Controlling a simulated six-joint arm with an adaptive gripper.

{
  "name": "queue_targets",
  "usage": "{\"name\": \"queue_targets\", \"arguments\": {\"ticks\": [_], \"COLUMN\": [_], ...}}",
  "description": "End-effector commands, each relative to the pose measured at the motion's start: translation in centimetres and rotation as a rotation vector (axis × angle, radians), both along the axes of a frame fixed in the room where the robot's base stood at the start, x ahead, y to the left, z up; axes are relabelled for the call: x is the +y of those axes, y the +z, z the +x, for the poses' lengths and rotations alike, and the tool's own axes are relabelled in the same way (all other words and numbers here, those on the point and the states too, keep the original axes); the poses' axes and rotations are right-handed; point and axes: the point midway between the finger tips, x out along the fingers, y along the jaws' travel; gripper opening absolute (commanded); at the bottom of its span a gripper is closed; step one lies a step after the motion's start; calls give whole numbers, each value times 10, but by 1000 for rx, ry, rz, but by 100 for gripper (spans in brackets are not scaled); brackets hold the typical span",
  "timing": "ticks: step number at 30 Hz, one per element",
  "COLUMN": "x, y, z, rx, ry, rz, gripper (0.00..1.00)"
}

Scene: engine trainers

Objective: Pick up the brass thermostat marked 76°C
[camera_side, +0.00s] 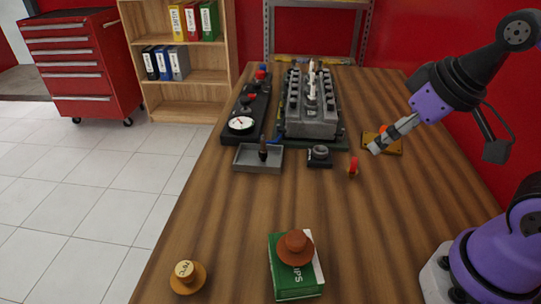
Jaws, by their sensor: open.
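A brass thermostat (187,277) with a wide flange stands on the table at the near left. Its pale top carries a small temperature mark in °C, but I cannot read the digits surely. A copper-brown thermostat (296,248) of similar shape sits on a green box (296,280) at the near middle; no mark is legible on it. My gripper (376,149) is at the right, pointing down and left, well away from both thermostats. It is open and holds nothing that I can see.
A grey engine block (312,118) stands at the back, beside a black gauge panel (242,124). In front are a grey tray (246,160) and a small black stand (319,163). A small red part (353,168) and a yellow plate (394,148) lie near my gripper. The table's middle is clear.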

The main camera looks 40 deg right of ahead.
Motion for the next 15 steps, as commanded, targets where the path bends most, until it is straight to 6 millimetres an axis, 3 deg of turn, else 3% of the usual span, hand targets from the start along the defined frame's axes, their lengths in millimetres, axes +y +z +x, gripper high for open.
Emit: {"name": "queue_targets", "arguments": {"ticks": [11,15], "x": [0,9], "y": [0,3], "z": [0,9], "rx": [0,10], "ry": [0,66], "rz": [0,-7], "gripper": [100,100]}}
